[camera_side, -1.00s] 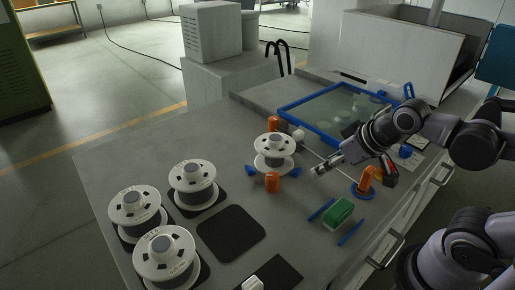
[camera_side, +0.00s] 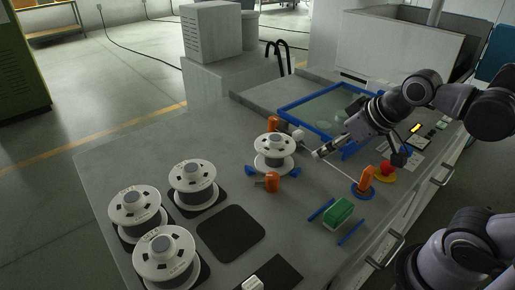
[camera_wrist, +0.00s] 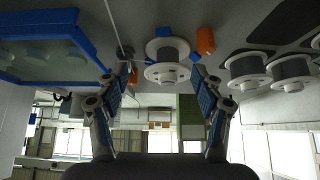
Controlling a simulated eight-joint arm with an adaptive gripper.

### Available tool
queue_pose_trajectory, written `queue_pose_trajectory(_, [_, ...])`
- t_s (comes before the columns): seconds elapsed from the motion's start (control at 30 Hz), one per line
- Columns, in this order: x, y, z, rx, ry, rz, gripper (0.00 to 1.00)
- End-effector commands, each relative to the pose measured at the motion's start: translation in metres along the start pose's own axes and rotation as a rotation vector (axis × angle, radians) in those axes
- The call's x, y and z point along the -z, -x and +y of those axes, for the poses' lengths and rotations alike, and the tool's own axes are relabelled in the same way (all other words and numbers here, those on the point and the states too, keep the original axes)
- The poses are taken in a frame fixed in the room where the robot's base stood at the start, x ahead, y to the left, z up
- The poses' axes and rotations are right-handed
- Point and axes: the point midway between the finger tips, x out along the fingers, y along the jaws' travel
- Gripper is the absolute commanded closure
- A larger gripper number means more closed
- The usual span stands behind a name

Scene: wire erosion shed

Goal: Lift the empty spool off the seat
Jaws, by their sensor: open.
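In the wrist view the spool (camera_wrist: 167,62) appears between and beyond the two spread fingers of my gripper (camera_wrist: 161,72). The gripper is open and holds nothing.
Several full spools (camera_side: 165,255) stand on dark pads at the front left, beside a bare pad (camera_side: 231,233). Orange posts (camera_side: 272,182) flank the seat closely. An orange guide on a blue base (camera_side: 363,190), a green block (camera_side: 338,213) and a blue-framed tank (camera_side: 320,125) are nearby.

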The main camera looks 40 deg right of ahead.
Motion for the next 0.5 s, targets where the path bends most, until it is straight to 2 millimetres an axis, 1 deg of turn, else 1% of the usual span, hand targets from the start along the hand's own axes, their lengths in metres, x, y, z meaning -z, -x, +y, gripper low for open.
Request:
queue_pose_trajectory(0.03, [0.003,0.002,0.0,-0.005,0.024,-0.008,0.32])
queue_pose_trajectory(0.37, [0.012,-0.016,0.006,-0.104,0.389,-0.117,0.32])
queue_pose_trajectory(0.5, [0.021,-0.026,0.01,-0.162,0.594,-0.183,0.32])
